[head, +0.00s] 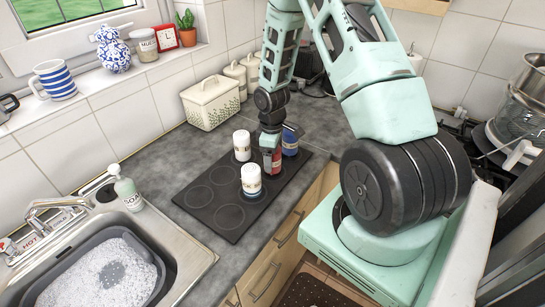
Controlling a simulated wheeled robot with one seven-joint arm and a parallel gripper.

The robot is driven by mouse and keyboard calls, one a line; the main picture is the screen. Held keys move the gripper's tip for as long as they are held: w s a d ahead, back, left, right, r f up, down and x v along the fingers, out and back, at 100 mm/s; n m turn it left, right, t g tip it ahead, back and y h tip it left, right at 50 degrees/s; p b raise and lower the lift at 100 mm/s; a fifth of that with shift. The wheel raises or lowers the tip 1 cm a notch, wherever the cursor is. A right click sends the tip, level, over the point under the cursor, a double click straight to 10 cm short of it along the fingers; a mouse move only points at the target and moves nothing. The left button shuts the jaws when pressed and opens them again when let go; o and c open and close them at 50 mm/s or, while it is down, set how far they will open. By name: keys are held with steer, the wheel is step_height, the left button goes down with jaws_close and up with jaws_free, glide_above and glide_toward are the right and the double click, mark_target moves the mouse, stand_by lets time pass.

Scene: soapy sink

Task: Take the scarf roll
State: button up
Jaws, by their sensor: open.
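I cannot tell which is the scarf roll, as the labels are too small to read. My gripper (271,157) points down at the red cylinder and hides part of it. A pale green finger shows in front of its left side. I cannot tell whether they touch.
A sink with a grey basin of suds (160,262) and a soap bottle (128,191) are at the lower left. A cream lidded box (212,104) and canisters (235,76) stand at the back wall. The mat's near-left part is clear.

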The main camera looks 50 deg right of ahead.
steer(key=shift+f, duration=0.35)
steer(key=c, duration=1.2)
steer(key=shift+o, duration=0.2)
steer(key=shift+r, duration=0.15)
step_height(320, 180, up, 10)
steer(key=b, duration=0.2)
steer(key=shift+f+b, duration=0.25)
steer(key=shift+b, duration=0.05)
steer(key=shift+r, duration=0.15)
